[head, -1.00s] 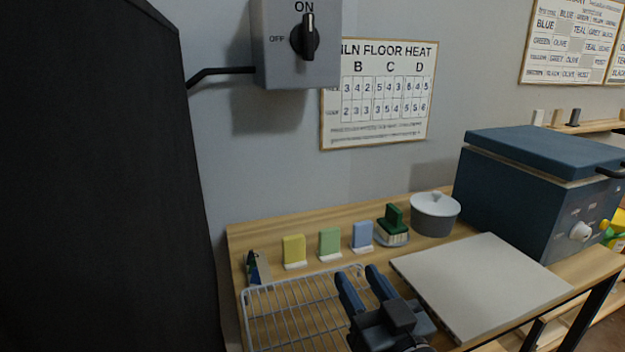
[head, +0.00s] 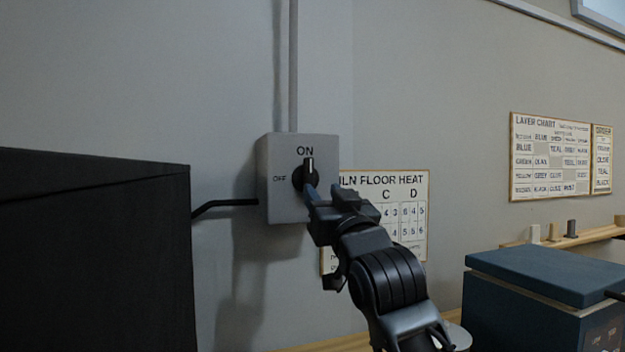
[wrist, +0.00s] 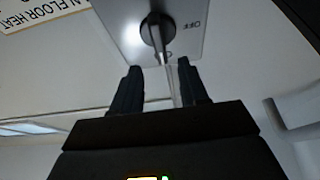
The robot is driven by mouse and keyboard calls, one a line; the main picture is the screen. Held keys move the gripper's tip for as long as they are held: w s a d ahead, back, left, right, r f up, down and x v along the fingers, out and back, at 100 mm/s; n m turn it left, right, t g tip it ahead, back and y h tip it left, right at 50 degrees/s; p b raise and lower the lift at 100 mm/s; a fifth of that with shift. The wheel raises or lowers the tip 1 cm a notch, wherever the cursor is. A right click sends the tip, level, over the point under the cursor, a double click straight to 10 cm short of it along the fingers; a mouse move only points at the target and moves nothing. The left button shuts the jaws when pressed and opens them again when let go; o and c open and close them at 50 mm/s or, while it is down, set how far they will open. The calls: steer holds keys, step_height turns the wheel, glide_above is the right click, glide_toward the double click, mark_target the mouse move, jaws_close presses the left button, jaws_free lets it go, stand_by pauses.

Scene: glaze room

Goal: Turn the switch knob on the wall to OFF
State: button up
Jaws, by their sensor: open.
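A grey switch box (head: 270,185) is on the wall, with ON printed at its top and OFF at its left. Its black round knob (head: 308,176) has its pointer upright, at ON. My gripper (head: 324,189) is raised in front of the box, just below and right of the knob in the head view, and partly covers the box's right side. In the wrist view the knob (wrist: 155,30) lies ahead of my two spread fingers (wrist: 160,76), with OFF printed to its right. My gripper is open and empty. I cannot tell whether a finger touches the knob.
A black cable runs left from the box and a conduit (head: 293,70) rises above it. A floor heat chart (head: 410,240) hangs behind my arm. A large black block (head: 95,250) stands at left, a blue kiln (head: 540,280) at right.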

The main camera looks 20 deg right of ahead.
mark_target(311, 177)
steer(key=p+x, duration=0.1)
steer(key=x, duration=0.6)
steer(key=shift+w, duration=0.1)
steer(key=shift+c, duration=0.4)
jaws_close()
